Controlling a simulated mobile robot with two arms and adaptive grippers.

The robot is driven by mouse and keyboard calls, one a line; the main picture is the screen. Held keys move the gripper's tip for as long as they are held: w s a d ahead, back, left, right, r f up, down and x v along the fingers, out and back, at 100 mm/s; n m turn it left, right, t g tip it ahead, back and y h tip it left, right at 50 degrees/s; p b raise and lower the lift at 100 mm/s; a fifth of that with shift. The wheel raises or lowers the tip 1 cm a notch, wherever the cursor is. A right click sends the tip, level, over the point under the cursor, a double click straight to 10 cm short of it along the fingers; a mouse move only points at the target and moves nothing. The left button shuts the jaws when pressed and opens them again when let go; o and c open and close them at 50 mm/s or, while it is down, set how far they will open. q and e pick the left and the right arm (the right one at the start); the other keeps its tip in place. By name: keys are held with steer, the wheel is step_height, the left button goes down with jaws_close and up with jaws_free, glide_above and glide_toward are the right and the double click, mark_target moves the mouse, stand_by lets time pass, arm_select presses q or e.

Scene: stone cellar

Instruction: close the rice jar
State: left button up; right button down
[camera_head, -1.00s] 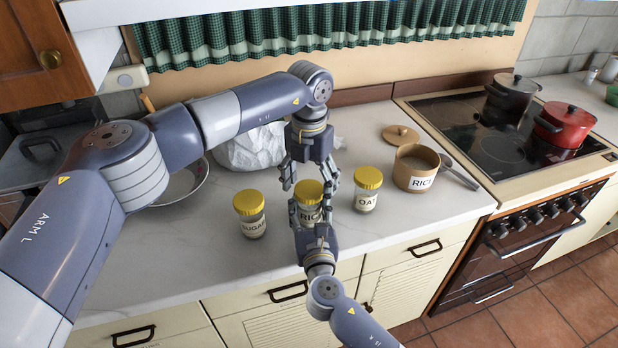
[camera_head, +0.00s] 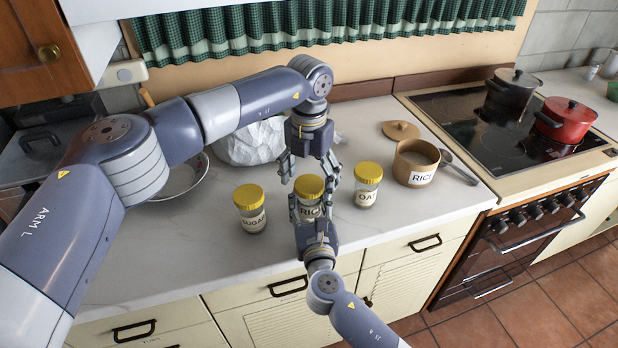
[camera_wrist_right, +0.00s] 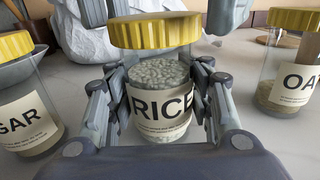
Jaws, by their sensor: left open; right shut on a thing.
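The glass rice jar (camera_head: 309,211) stands upright on the counter with a ribbed yellow lid (camera_head: 309,184) on top. In the right wrist view the rice jar (camera_wrist_right: 160,110) shows white grains and a RICE label, and its lid (camera_wrist_right: 153,33) looks slightly tilted; I cannot tell whether it is screwed tight. My right gripper (camera_head: 310,207) is shut on the jar's body from the front. My left gripper (camera_head: 311,170) points down over the lid, open, its fingers on either side of it; contact is unclear.
A yellow-lidded sugar jar (camera_head: 249,210) stands left and an oat jar (camera_head: 367,186) right, both close. A brown canister (camera_head: 415,168), also labelled RICE, stands open at the right, its round lid (camera_head: 401,130) behind it. A white bag (camera_head: 252,143) is behind.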

steer(key=c, duration=0.7)
jaws_free()
arm_select(q)
step_height(320, 180, up, 12)
arm_select(e)
steer(key=shift+s, duration=0.1)
steer(key=s+d, duration=0.1)
steer(key=s, duration=1)
steer(key=shift+s+d, duration=0.3)
steer(key=shift+s, duration=0.05)
